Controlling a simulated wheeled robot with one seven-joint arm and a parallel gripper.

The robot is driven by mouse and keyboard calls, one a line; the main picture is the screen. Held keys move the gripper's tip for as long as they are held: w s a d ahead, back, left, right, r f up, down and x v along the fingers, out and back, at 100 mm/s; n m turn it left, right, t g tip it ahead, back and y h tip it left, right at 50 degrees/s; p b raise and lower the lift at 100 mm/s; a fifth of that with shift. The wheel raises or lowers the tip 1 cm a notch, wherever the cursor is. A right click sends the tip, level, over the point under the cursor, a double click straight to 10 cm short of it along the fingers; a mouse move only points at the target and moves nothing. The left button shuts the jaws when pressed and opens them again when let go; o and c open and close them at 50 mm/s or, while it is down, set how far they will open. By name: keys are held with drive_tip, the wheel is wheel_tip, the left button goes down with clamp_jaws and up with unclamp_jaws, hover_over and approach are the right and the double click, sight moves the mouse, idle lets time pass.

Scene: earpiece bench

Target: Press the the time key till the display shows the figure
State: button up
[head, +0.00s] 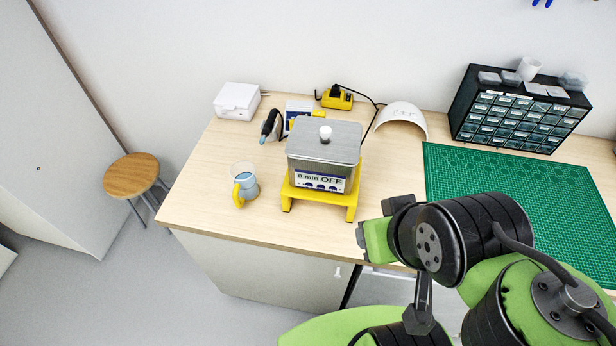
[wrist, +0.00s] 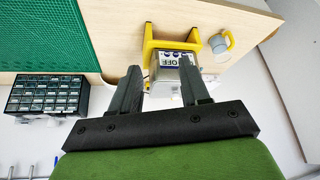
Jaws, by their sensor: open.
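A steel ultrasonic cleaner (head: 323,158) with a grey lid and a white knob stands on a yellow stand (head: 320,199) on the bench. Its front panel display (head: 320,181) reads "0 min OFF". Several small blue and dark keys (head: 318,188) sit below the display; their labels are too small to read, so I cannot tell which is the time key. In the wrist view, the cleaner (wrist: 168,72) appears upside down beyond my gripper (wrist: 160,66). The gripper's two dark fingers are open, empty and apart from the panel. In the head view the fingers are not clearly visible.
A clear beaker with a yellow handle (head: 246,186) stands left of the cleaner. Behind are a white box (head: 237,99), a yellow charger (head: 337,98) and a white arch (head: 402,119). A green mat (head: 515,190) and drawer cabinet (head: 517,113) are right. Bench in front is clear.

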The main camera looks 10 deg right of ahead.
clamp_jaws()
idle(1.4)
